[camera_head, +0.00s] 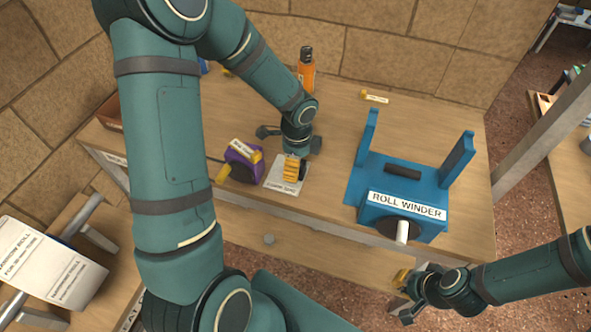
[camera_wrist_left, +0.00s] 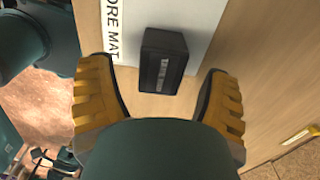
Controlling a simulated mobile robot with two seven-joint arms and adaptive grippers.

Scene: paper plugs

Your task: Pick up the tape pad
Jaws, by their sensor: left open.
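The tape pad is a small black block (camera_wrist_left: 163,60) with a small label in the left wrist view. It lies partly on a white mat (camera_wrist_left: 197,22) whose visible lettering reads "ORE MAT", and partly over the bare wood. My left gripper (camera_wrist_left: 165,92) is open, with its yellow-and-black fingers on either side of the block and apart from it. In the head view my left gripper (camera_head: 293,172) points down over the white mat (camera_head: 277,184); the pad is mostly hidden there. My right gripper (camera_head: 405,296) is off the table's front edge at the lower right; its finger gap is unclear.
A purple device (camera_head: 240,165) with yellow parts stands close left of my left gripper. A blue roll winder (camera_head: 400,193) stands to the right. An orange bottle (camera_head: 306,72) is behind, near the wall. The wood between gripper and winder is clear.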

